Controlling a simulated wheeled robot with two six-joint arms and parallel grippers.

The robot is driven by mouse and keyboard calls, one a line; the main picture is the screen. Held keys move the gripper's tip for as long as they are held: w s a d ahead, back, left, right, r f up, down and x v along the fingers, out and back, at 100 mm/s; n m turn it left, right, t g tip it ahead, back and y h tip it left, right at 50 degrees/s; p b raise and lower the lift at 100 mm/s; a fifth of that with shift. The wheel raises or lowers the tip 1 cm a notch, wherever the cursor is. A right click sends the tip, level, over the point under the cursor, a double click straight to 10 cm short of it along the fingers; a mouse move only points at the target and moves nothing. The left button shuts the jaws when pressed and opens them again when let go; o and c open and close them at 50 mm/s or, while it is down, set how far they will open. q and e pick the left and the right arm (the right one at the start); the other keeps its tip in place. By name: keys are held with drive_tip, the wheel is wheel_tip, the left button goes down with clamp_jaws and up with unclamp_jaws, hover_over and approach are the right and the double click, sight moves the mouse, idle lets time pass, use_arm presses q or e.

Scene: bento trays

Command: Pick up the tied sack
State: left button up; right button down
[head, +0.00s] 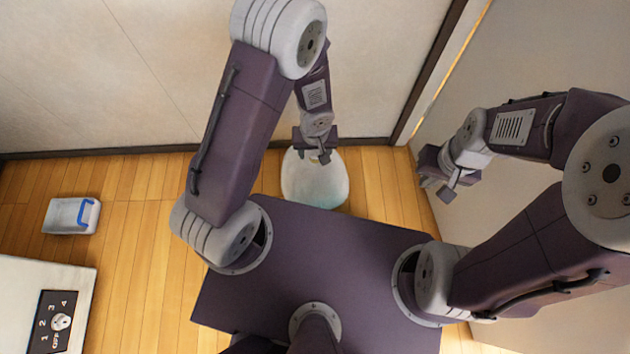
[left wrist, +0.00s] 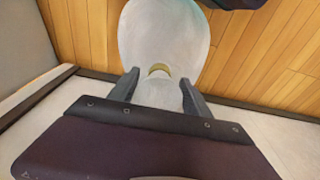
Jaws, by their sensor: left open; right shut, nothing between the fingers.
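The tied sack (head: 313,185) is pale and rounded and stands on the wooden floor by the wall, past the front edge of my base. In the left wrist view the sack (left wrist: 163,38) has a yellowish tie around it, with a whitish neck between the fingers. My left gripper (head: 321,156) is over the sack's top, pointing down. It is open, with one finger on each side of the neck, and a gap shows beside the fingers (left wrist: 160,84). My right gripper (head: 443,186) is shut and empty, away to the right of the sack.
A white appliance with a dial (head: 62,322) is at the lower left. The back wall (head: 90,75) rises close behind the sack.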

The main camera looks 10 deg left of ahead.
sight(315, 173)
use_arm(q)
drive_tip(key=f+b, duration=0.1)
drive_tip(key=f, duration=0.2)
drive_tip(key=shift+w+f, duration=0.15)
drive_tip(key=shift+w, duration=0.05)
drive_tip(key=shift+r, duration=0.25)
clamp_jaws()
use_arm(e)
wheel_tip(315, 173, down, 2)
drive_tip(key=shift+f, duration=0.1)
idle(0.6)
